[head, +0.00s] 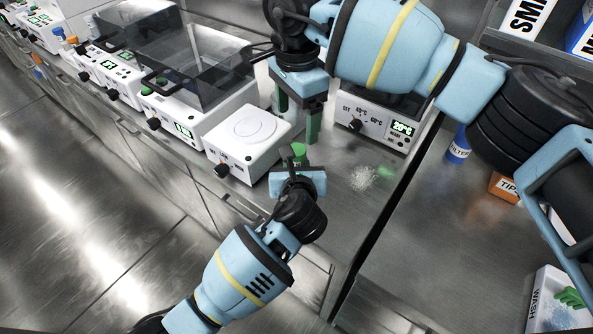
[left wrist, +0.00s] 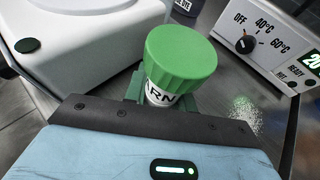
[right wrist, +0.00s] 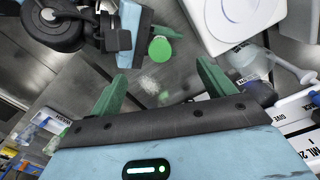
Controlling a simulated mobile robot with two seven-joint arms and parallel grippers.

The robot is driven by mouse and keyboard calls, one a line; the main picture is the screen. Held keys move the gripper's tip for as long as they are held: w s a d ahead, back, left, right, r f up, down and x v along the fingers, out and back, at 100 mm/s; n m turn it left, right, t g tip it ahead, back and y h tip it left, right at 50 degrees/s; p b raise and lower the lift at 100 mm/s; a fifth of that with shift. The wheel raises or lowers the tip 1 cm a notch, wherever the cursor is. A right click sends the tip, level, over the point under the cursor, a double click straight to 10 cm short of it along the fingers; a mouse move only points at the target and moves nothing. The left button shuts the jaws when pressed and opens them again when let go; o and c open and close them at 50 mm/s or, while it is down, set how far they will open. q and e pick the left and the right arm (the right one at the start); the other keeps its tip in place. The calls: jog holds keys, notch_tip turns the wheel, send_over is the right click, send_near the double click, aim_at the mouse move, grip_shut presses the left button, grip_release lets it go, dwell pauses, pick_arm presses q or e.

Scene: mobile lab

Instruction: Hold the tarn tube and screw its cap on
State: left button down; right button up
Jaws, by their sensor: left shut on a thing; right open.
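The tarn tube (left wrist: 162,96) is white with dark lettering, partly read as "ARN" in the left wrist view. Its green ribbed cap (left wrist: 181,55) sits on its top; whether it is tight cannot be told. The cap also shows in the head view (head: 299,149) and the right wrist view (right wrist: 160,49). My left gripper (head: 298,168) is shut around the tube below the cap, above the bench. My right gripper (head: 298,126) is open and empty, its green fingers pointing down, a little behind the cap in the head view and apart from it.
A white device with a round top plate (head: 236,153) stands left of the tube. A heater with a dial and green display (head: 377,128) stands behind right. White granules (head: 363,178) lie on the bench. A blue bottle (head: 459,147) and orange tip box (head: 503,187) are farther right.

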notch_tip(320, 180, up, 9)
dwell(0.3)
jog(key=shift+f, duration=0.1)
pick_arm(q)
jog(key=c, duration=1.1)
grip_release()
jog(key=shift+s, duration=0.1)
jog(key=p+v, duration=0.1)
jog(key=v, duration=0.5)
jog(key=shift+s+r, duration=0.4)
jog(key=shift+s, duration=0.35)
pick_arm(e)
jog(key=r, duration=0.3)
jog(key=shift+s+r, duration=0.2)
